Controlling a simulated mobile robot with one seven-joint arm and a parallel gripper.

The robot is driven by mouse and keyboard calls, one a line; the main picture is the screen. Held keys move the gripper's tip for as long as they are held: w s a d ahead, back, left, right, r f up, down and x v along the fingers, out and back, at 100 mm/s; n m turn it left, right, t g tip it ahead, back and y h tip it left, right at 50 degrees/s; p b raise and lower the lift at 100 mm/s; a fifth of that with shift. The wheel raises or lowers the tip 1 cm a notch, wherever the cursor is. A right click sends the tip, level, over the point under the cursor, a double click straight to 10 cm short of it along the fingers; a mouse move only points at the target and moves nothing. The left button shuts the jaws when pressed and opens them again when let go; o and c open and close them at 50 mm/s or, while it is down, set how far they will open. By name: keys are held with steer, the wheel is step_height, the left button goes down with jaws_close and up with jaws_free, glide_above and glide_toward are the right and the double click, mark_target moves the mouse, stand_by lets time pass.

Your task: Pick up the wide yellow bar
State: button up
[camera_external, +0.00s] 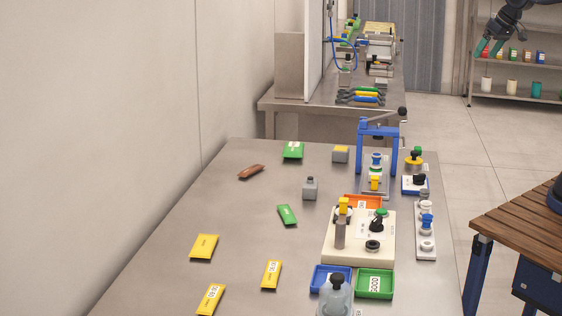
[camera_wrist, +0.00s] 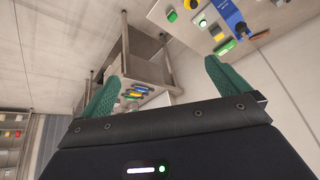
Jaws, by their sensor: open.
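The widest yellow bar (camera_external: 204,247) lies flat at the left of the steel table. Two narrower yellow bars lie nearby, one nearer the camera (camera_external: 210,299) and one to the right (camera_external: 271,275). My gripper (camera_external: 488,48) is at the upper right, high up and well away from these bars. In the wrist view my gripper (camera_wrist: 162,68) shows two green fingers spread apart with nothing between them. Some table pieces show at the top of the wrist view, but I cannot tell whether the wide bar is among them.
The steel table (camera_external: 245,215) also holds green bars, a brown piece (camera_external: 251,171), a blue frame (camera_external: 361,140), a cream fixture (camera_external: 335,250), a blue tray (camera_external: 318,281) and a green tray (camera_external: 374,290). A wooden-topped table (camera_external: 510,228) stands right. A wall runs along the left.

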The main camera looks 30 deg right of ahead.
steer(key=w+a+f+n+y, duration=0.1)
steer(key=w+a+n+y, duration=0.1)
steer(key=w+a, duration=1.5)
steer(key=w+a+f+n, duration=0.1)
steer(key=w+a+f, duration=0.1)
steer(key=a, duration=0.6)
steer(key=w+a+f+t+y, duration=0.1)
steer(key=a+f, duration=0.2)
steer(key=a, duration=0.6)
steer(key=w+a+f+n, duration=0.1)
steer(key=w+a+f, duration=0.1)
steer(key=a, duration=0.6)
steer(key=n+y, duration=0.5)
steer(key=n, duration=0.1)
glide_toward(206, 243)
steer(key=shift+s+d+r, duration=0.25)
steer(key=shift+d+r, duration=0.25)
steer(key=shift+r, duration=0.05)
steer(key=shift+s+d+r, duration=0.25)
steer(key=shift+d+r, duration=0.25)
steer(key=shift+r, duration=0.1)
steer(key=shift+a+f, duration=0.15)
steer(key=shift+a, duration=0.1)
steer(key=shift+f+x, duration=0.15)
steer(key=shift+x, duration=2.45)
steer(key=shift+f+x, duration=0.15)
steer(key=shift+x, duration=2.45)
